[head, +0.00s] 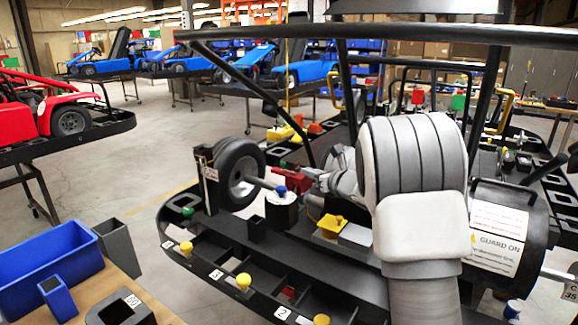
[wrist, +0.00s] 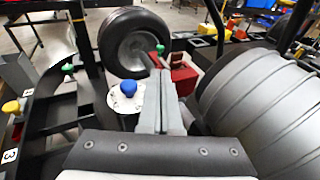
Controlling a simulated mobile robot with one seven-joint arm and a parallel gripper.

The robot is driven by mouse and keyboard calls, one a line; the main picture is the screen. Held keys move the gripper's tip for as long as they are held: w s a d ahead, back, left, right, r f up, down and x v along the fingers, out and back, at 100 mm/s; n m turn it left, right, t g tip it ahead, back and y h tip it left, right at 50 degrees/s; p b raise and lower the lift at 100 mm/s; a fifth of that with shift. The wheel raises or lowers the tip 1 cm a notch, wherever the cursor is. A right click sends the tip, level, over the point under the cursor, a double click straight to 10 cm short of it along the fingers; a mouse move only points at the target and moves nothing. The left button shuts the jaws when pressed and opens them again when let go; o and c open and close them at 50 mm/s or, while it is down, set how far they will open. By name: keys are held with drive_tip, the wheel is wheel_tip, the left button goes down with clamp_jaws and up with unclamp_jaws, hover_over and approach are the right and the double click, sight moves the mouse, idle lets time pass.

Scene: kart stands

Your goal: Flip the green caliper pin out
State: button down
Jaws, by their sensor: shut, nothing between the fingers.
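The green caliper pin (wrist: 160,49) shows as a small green tip just beyond my fingertips in the wrist view. It stands by the red caliper (wrist: 183,76), beside the wheel. In the head view the green pin (head: 283,163) is a small spot above the red caliper (head: 291,184). My gripper (wrist: 158,72) is shut and empty, its fingers pointing at the caliper from the near side. Whether the fingertips touch the pin I cannot tell. The fingers hide part of the caliper. My grey arm covers much of the kart in the head view.
The black wheel (wrist: 134,42) stands left of the caliper. A blue knob on a white-topped cylinder (wrist: 128,89) is close left of my fingers. Another green knob (head: 188,212) sits on the stand's left rim. A yellow block (head: 331,226) lies nearer. Black frame bars cross above.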

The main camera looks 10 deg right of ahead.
sight(284, 164)
drive_tip(key=p+x, duration=0.1)
drive_tip(key=x, duration=1.1)
drive_tip(key=shift+a, duration=0.1)
drive_tip(key=w+a, duration=0.2)
drive_tip(key=shift+w+a+r+b, duration=0.1)
drive_tip(key=shift+a+b, duration=0.25)
